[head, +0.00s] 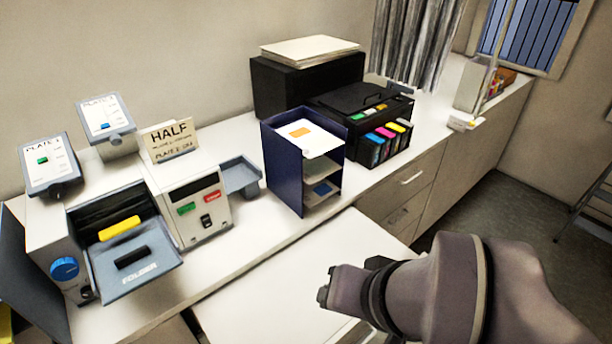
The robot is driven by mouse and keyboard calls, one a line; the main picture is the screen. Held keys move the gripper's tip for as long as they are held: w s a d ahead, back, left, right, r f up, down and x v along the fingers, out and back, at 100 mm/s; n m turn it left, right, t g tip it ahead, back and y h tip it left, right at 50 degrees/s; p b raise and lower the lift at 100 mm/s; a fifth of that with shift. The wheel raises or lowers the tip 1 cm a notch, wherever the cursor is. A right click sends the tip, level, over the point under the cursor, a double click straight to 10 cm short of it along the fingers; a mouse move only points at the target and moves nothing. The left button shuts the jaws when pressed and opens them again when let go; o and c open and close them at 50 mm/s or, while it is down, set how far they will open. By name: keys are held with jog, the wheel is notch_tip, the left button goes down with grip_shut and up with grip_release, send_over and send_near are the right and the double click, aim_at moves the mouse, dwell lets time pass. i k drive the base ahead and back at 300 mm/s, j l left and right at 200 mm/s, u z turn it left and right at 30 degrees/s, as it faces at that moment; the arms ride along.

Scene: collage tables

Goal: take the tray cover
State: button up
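A blue-grey tray-like panel (150,279) marked "FOLDER" slopes out from the front of the folding machine at the left. A black bar-shaped handle (132,257) lies on it, and a yellow piece (119,229) sits just behind. A black lid with a handle (362,97) lies on top of the printer at the back. I cannot tell which of these is the tray cover. My gripper (324,288) is at the lower middle, above the white table and apart from both. Its fingers are too small and turned away to show whether they are open.
A dark blue shelf unit (283,172) with papers stands mid-counter. Panels marked "PLATE" (50,164) and a "HALF" sign (170,140) top the machine. A white table (270,285) fills the lower middle, its visible top clear. Drawers (400,190) line the counter front.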

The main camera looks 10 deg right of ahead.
aim_at(124, 269)
jog(key=u, duration=1.4)
jog(key=i+l+z, duration=0.35)
jog(key=j, duration=0.05)
